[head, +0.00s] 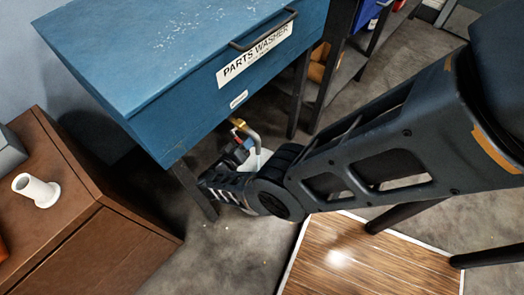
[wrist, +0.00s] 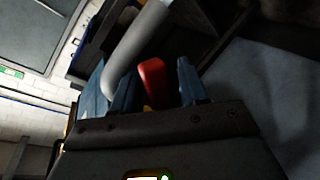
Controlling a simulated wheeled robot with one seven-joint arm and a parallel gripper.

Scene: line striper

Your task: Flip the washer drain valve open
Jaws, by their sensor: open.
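The blue parts washer (head: 190,75) stands on dark legs at the upper left of the head view. The pipe (wrist: 135,48) also crosses the wrist view. The red valve handle (wrist: 153,80) shows between the two fingers of my gripper (wrist: 157,88), which is open around it. I cannot tell whether the fingers touch it. The valve body is mostly hidden behind my gripper and the pipe.
A brown wooden cabinet (head: 140,235) with a white flanged piece (head: 36,190) on top stands at the left. A wood-topped surface (head: 370,262) lies at the lower right. Dark legs stand right of the washer. Grey floor is open below my gripper.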

